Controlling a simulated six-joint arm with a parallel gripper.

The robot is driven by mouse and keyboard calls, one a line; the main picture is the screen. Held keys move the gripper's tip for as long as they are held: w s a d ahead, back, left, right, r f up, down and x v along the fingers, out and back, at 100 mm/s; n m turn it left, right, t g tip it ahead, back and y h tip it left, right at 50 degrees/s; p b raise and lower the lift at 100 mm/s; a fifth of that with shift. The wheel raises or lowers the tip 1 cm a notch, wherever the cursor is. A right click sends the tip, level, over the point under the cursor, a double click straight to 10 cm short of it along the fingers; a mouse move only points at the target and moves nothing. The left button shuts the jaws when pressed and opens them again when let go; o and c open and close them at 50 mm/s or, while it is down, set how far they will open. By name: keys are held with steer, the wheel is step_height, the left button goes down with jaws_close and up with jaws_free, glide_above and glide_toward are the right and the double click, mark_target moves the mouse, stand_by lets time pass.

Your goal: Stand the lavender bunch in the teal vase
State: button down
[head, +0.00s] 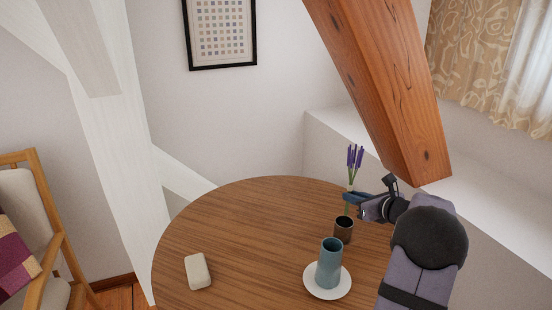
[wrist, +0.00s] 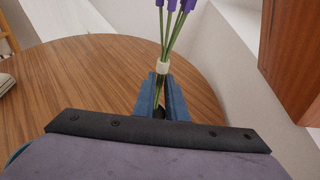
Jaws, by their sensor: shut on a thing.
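The lavender bunch (head: 354,160) stands about upright at the right side of the table, purple heads up, green stems down. My gripper (head: 350,195) is shut on its stems, behind the dark cup in the head view. In the wrist view the lavender (wrist: 170,35) rises from between my blue fingers (wrist: 161,92), with a pale band (wrist: 163,67) just above them. The stem ends are hard to make out. The teal vase (head: 329,262) stands upright on a white saucer (head: 318,288), nearer the camera than the lavender and apart from it.
A small dark cup (head: 343,230) stands between the lavender and the vase. A cream block-like object (head: 197,271) lies on the left of the round wooden table (head: 240,225). A thick timber brace (head: 385,85) slants down above and behind my gripper. The table's middle is clear.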

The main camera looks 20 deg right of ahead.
steer(key=s+a+r+n+g+y+p, duration=0.1)
steer(key=s+a+n+y+p, duration=0.15)
steer(key=a+p, duration=0.6)
steer(key=s+a+n+g+y+p, duration=0.1)
steer(key=a+n+y+p, duration=0.25)
steer(key=a+p, duration=0.5)
steer(key=s+a+r+n+g+y+p, duration=0.1)
steer(key=s+a+r+n+y+p, duration=0.2)
steer(key=a, duration=0.4)
steer(key=s+a+r+g+p, duration=0.1)
steer(key=s+a+r+p, duration=0.25)
steer(key=a+p, duration=0.2)
steer(key=s+a+r+n+g+y+p, duration=0.2)
steer(key=s+a+p, duration=0.2)
steer(key=a, duration=0.4)
steer(key=f+b, duration=0.5)
steer(key=shift+d, duration=0.25)
